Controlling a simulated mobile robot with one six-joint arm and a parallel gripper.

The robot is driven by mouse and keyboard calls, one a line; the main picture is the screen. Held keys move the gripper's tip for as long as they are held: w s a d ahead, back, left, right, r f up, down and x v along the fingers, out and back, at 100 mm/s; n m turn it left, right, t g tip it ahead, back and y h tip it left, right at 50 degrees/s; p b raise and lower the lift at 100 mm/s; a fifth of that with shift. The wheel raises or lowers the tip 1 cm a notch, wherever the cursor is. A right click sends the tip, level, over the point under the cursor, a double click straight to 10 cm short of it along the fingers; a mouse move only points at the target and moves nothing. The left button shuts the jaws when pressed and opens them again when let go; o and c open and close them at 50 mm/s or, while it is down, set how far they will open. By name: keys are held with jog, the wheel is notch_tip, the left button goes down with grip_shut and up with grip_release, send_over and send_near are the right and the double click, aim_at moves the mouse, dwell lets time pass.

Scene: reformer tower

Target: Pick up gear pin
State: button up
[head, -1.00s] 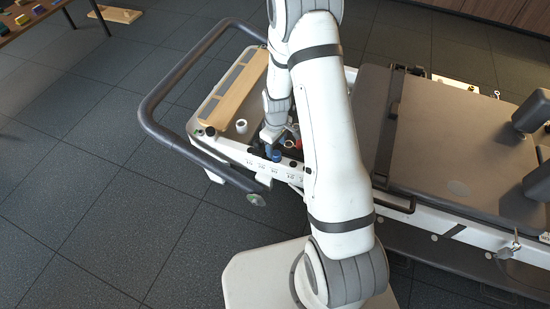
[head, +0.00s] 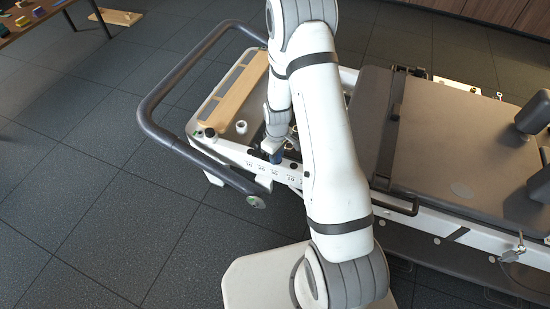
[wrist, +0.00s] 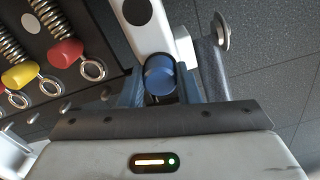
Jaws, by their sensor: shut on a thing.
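The gear pin is a blue round-topped knob (wrist: 160,72) in the wrist view, with a dark part below it. My gripper (wrist: 160,88) has a finger on each side of it and is shut on it. In the head view my gripper (head: 272,150) is at the front rail of the white reformer frame, with a small dark blue patch of the pin (head: 276,158) under it. The pin's lower end is hidden, so I cannot tell whether it sits in the rail.
Springs with a red knob (wrist: 66,53) and a yellow knob (wrist: 20,75), ending in metal rings, lie left in the wrist view. A white roll-like cup (head: 240,127) stands on the reformer end. The grey handrail (head: 146,100) curves around that end. Padded carriage (head: 450,150) is at right.

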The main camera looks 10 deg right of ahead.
jog(key=shift+c, duration=0.8)
jog(key=shift+r, duration=0.1)
notch_tip(320, 180, up, 10)
jog(key=p, duration=0.3)
jog(key=o, duration=0.4)
grip_shut()
